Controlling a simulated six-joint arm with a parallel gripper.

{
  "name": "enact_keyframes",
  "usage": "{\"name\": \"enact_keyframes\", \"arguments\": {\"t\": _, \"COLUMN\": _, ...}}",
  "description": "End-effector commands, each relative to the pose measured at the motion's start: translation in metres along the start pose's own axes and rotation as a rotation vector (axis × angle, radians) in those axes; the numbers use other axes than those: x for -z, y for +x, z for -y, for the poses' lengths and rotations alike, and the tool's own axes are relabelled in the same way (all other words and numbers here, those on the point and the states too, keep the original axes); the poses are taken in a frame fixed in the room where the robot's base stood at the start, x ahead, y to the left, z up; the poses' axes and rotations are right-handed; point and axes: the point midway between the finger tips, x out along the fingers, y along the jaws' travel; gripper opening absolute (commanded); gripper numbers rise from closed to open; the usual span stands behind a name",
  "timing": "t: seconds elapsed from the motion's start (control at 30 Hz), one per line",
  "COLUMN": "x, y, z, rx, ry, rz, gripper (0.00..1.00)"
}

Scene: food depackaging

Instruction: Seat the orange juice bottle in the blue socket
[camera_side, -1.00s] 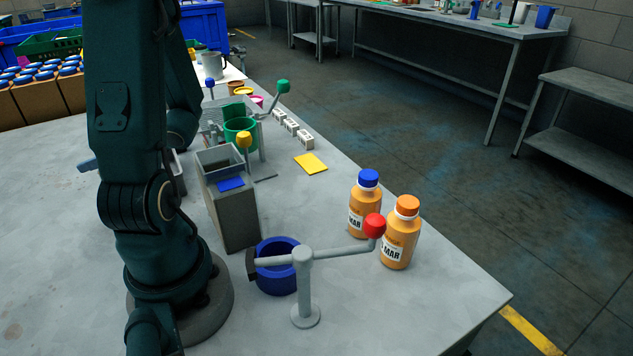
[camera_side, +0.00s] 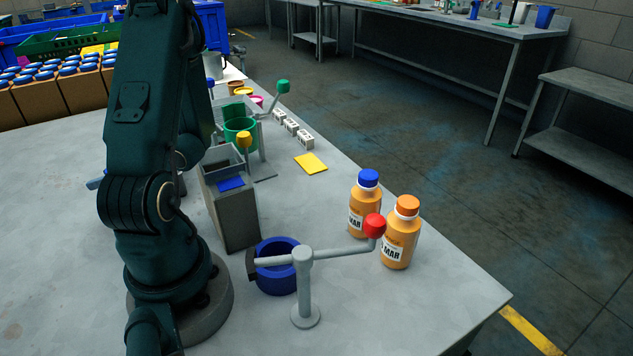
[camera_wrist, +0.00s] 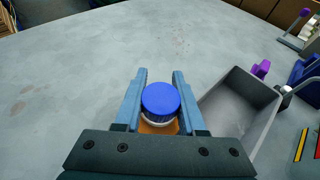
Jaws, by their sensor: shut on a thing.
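My gripper (camera_wrist: 160,88) shows in the wrist view, shut on a bottle with a blue cap (camera_wrist: 161,98). A little of its orange body shows below the cap between the blue fingers; the rest is hidden. In the side view my gripper and this bottle are hidden behind my arm. The blue socket (camera_side: 277,287) is a round open cup at the table's near part. A grey clamp lever (camera_side: 303,270) with a red knob (camera_side: 375,226) stands in front of it and covers part of its rim.
Two more orange bottles, one blue-capped (camera_side: 361,212) and one orange-capped (camera_side: 398,246), stand at the table's right edge. A tall grey open bin (camera_side: 236,215) stands just behind the socket. A green cup (camera_side: 239,130) stands farther back. The wrist view shows bare table ahead.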

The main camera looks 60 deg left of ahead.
Motion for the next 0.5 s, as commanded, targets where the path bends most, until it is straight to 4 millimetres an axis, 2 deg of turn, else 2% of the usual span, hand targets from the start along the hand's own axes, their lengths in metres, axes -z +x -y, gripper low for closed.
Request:
{"name": "enact_keyframes", "arguments": {"t": 0.07, "x": 0.0023, "y": 0.001, "z": 0.0, "rx": 0.0, "ry": 0.003, "rz": 0.0, "gripper": 0.0}}
{"name": "enact_keyframes", "arguments": {"t": 0.1, "x": 0.0019, "y": 0.0008, "z": 0.0001, "rx": 0.0, "ry": 0.001, "rz": 0.0, "gripper": 0.55}}
{"name": "enact_keyframes", "arguments": {"t": 0.13, "x": 0.0018, "y": 0.0007, "z": 0.0001, "rx": 0.0, "ry": 0.001, "rz": 0.0, "gripper": 0.66}}
{"name": "enact_keyframes", "arguments": {"t": 0.17, "x": 0.0018, "y": 0.0007, "z": 0.0001, "rx": 0.0, "ry": 0.001, "rz": 0.0, "gripper": 0.69}}
{"name": "enact_keyframes", "arguments": {"t": 0.5, "x": 0.0009, "y": 0.0004, "z": 0.0001, "rx": 0.0, "ry": 0.0, "rz": 0.0, "gripper": 0.69}}
